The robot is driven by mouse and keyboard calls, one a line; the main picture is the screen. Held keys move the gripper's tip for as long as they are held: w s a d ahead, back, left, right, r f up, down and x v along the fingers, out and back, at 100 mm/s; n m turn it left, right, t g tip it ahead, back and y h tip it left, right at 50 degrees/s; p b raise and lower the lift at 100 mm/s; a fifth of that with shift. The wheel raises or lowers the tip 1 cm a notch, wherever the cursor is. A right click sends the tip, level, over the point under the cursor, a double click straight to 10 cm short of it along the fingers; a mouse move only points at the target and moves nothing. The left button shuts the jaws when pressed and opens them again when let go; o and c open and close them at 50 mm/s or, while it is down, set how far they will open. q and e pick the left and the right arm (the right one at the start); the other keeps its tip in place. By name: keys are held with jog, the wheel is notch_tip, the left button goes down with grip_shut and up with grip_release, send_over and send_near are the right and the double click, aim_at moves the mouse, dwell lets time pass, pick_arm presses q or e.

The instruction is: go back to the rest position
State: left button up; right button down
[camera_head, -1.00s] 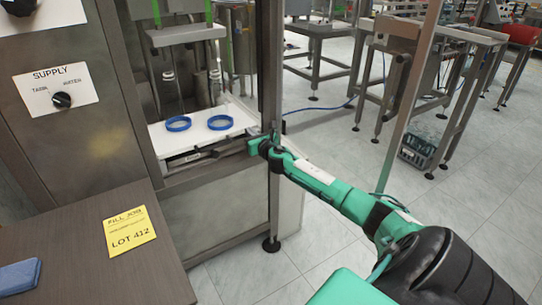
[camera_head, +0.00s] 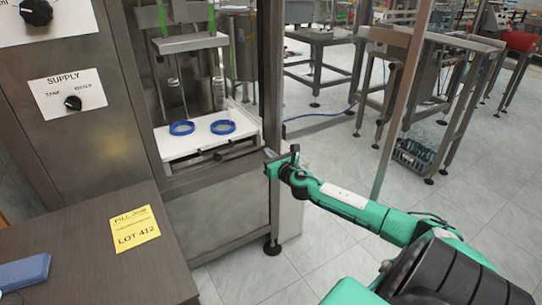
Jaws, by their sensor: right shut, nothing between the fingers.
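My right gripper (camera_head: 270,165) is at the end of the green arm that comes in from the lower right. It is shut and empty, in front of the right post of the machine and just right of its tray. The gripper is apart from the rings. My left gripper is not in view.
A panel with a supply knob (camera_head: 73,103) is above. Metal frames (camera_head: 425,90) stand at the back right. Tiled floor is open on the right.

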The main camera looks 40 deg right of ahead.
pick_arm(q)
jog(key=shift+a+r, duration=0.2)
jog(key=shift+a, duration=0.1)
pick_arm(e)
jog(key=shift+s+a, duration=0.15)
jog(key=shift+s, duration=0.55)
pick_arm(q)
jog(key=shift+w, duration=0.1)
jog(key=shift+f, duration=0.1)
